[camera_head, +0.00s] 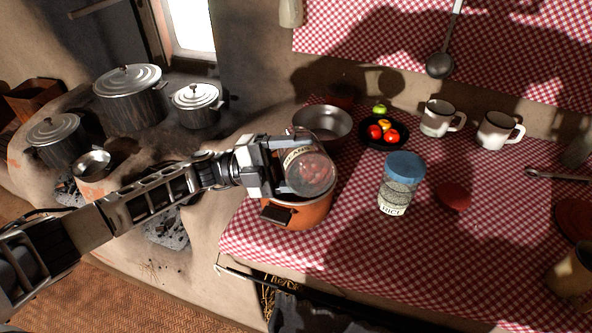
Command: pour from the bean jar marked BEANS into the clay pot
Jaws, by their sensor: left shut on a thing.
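My left gripper (275,168) is shut on the bean jar (312,172), a glass jar with reddish contents and a partly visible label. The jar is held tilted above the orange-brown clay pot (303,218), which stands at the left end of the checked cloth. The jar and gripper cover much of the pot's opening, so its inside is hidden. I cannot tell whether beans are falling. My right gripper is not in view.
A rice jar with a blue lid (401,184) stands right of the pot, near a flat red disc (453,196). Behind are a metal bowl (323,122), a dark plate of produce (372,142) and two mugs (437,118). Lidded pots (130,97) stand on the hearth at left.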

